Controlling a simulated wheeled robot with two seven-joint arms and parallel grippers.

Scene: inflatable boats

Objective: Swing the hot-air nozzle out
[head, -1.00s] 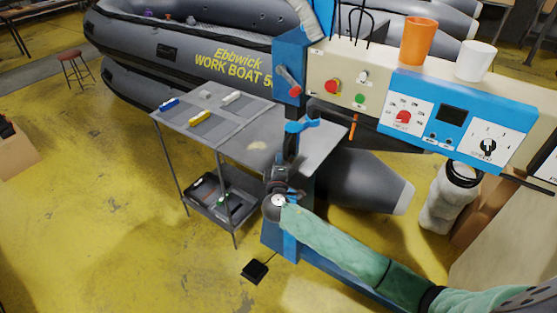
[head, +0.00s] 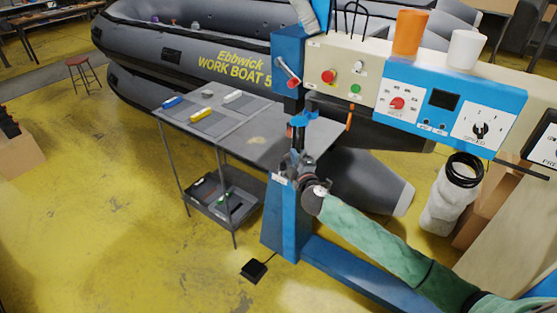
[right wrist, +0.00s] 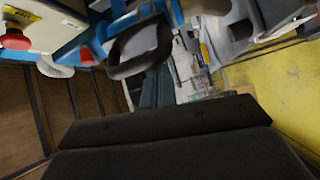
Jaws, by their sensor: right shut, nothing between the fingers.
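My right gripper (head: 297,156) stands in front of the welding machine's blue column (head: 285,215), below a small blue piece (head: 304,118) at the machine's head. In the right wrist view its dark fingers (right wrist: 168,146) are shut with nothing between them. A blue bracket with a dark rounded block (right wrist: 140,48) shows just beyond the fingers, apart from them. I cannot tell for sure which part is the hot-air nozzle. An orange-tipped lever (head: 349,118) hangs under the control box, to the right of the blue piece. My left gripper is out of view.
The control box has a red button (head: 328,76) and a blue panel (head: 455,100). An orange cup (head: 410,33) and a white cup (head: 466,49) stand on top. A grey table (head: 270,148) adjoins the column. A grey boat (head: 190,85) lies behind.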

